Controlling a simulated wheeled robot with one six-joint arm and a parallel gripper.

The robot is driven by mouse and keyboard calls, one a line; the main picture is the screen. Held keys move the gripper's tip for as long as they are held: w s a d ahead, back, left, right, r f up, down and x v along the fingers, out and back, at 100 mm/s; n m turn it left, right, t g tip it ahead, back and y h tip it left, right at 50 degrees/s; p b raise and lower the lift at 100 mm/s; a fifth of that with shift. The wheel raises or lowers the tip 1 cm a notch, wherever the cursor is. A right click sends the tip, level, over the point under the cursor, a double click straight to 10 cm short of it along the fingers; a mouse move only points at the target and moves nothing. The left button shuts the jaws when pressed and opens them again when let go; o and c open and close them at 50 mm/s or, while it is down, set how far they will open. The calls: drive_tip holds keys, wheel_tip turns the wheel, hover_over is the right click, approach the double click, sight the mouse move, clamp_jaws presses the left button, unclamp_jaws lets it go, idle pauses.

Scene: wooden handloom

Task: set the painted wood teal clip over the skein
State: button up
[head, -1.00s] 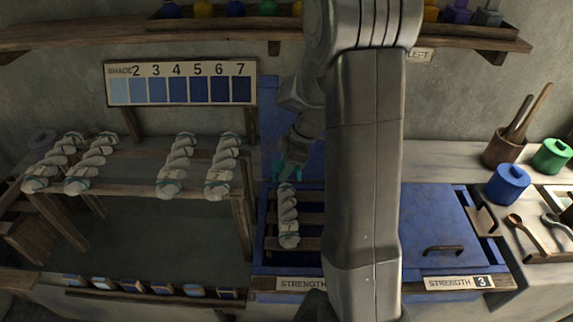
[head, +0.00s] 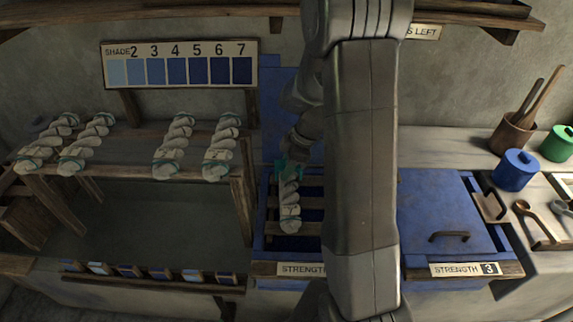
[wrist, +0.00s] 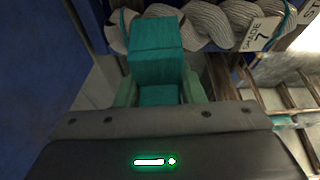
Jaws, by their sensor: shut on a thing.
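The teal clip (wrist: 157,50) is a painted wood block held between the two fingers of my gripper (wrist: 160,88) in the wrist view. In the head view my gripper (head: 291,165) is at the far end of the skein, and the clip is a small teal patch there, partly hidden by my arm. The pale grey twisted skein (head: 289,208) lies lengthwise over the slats of the open blue vat. In the wrist view the skein (wrist: 205,24) runs just beyond the clip, with a tag reading shade 7. I cannot tell whether clip and skein touch.
Several pale skeins (head: 173,146) with teal ties lie on the wooden rack at left. A closed blue lid (head: 440,215) with a handle covers the vat at right. A blue jar (head: 516,171) stands further right. A shade chart (head: 180,65) hangs behind.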

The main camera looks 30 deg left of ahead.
drive_tip(key=shift+f+b, duration=2.05)
drive_tip(key=shift+f, duration=0.25)
drive_tip(key=o, duration=1.1)
drive_tip(key=shift+c, duration=0.2)
drive_tip(key=v, duration=1.4)
drive_tip(key=shift+f, duration=0.1)
